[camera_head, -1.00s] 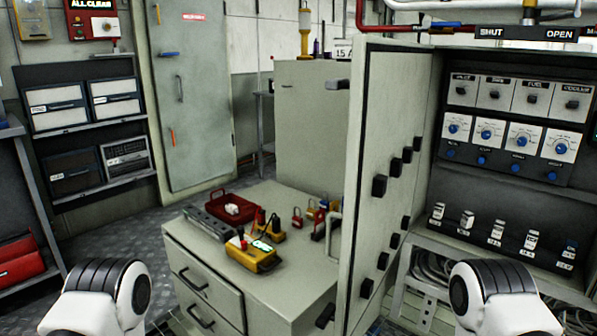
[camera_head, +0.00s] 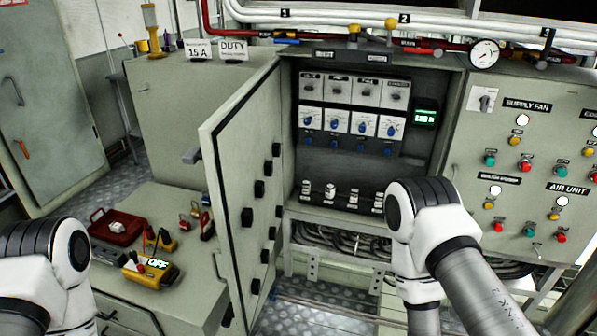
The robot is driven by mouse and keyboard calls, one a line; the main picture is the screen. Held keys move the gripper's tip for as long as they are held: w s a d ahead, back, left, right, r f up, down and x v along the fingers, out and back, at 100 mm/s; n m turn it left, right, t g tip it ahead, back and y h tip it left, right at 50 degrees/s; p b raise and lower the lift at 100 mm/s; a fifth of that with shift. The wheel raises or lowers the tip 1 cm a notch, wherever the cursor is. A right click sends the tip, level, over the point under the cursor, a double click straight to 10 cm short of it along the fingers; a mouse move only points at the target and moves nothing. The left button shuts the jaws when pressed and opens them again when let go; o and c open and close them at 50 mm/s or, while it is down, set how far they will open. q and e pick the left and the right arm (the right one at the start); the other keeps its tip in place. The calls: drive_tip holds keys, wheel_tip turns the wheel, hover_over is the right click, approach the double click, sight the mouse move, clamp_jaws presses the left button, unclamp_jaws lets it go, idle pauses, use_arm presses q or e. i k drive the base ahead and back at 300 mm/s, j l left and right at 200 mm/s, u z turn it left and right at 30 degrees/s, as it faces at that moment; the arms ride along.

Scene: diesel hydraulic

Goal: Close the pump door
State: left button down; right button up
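The pump door (camera_head: 250,195) is a tall pale green-grey panel standing open on the left side of a cabinet (camera_head: 350,150). Its inner face, with several black latch blocks, is toward me. The cabinet interior shows switches, blue-knobbed dials and a row of white-handled switches. A dark handle (camera_head: 192,156) sticks out to the left of the door's outer side. My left arm shows at the lower left and my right arm at the lower right, in front of the cabinet. Both grippers are outside the picture. Neither visible arm part clearly touches the door.
A low cabinet (camera_head: 185,285) left of the door carries a yellow meter (camera_head: 146,270), a red toolbox (camera_head: 117,227) and padlocks. A control panel (camera_head: 535,170) with coloured buttons is on the right. Red and white pipes run above. Open floor (camera_head: 310,318) shows below the cabinet.

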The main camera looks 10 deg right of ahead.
sight(241, 143)
drive_tip(key=i+j+z, duration=0.3)
drive_tip(key=j, duration=0.3)
drive_tip(key=j+z, duration=0.3)
drive_tip(key=j, duration=0.3)
drive_tip(key=i+j+z, duration=0.1)
drive_tip(key=j+z, duration=0.2)
drive_tip(key=j, duration=0.4)
